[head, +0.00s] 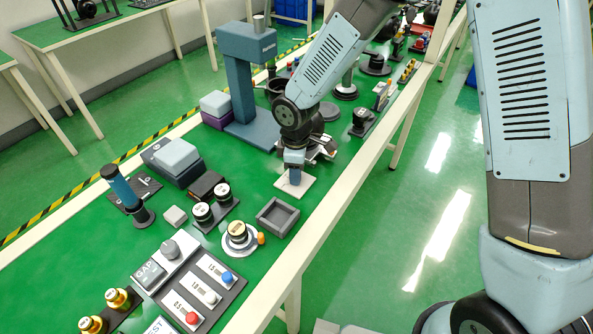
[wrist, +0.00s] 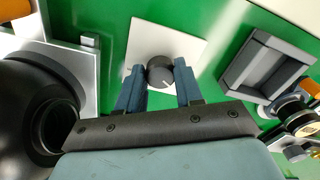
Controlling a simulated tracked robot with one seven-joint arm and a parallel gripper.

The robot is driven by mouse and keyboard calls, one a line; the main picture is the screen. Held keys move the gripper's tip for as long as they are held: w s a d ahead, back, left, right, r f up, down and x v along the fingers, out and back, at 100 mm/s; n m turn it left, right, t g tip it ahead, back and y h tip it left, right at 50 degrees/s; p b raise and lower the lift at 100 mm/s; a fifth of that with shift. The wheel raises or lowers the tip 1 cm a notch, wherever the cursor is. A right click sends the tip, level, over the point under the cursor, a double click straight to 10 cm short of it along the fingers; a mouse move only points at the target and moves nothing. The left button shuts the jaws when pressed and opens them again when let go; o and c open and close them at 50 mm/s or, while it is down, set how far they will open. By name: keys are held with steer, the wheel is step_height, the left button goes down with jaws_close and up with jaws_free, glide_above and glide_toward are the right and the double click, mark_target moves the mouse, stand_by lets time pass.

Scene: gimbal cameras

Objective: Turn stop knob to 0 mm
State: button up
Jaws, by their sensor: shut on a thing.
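The stop knob (wrist: 160,72) is a dark round knob on a white square plate (wrist: 190,45), seen in the wrist view. A short white pointer line on its top points toward the lower right of that picture. My gripper (wrist: 159,80) is shut on the knob, with one blue finger on each side of it. In the head view my gripper (head: 293,174) reaches down over the white plate (head: 297,188) on the green table, and it hides the knob. I cannot make out scale marks or a 0 mm label on the plate.
A grey open tray (head: 277,217) stands near the plate, toward the table's front edge. A tall blue-grey stand (head: 241,90) rises behind. Round black dials (head: 202,212), a dial on a white disc (head: 238,234) and a button panel (head: 205,290) lie nearer to me.

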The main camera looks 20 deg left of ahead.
steer(key=o, duration=1)
steer(key=shift+o, duration=0.2)
step_height(320, 180, up, 14)
steer(key=shift+f, duration=0.15)
stand_by(0.4)
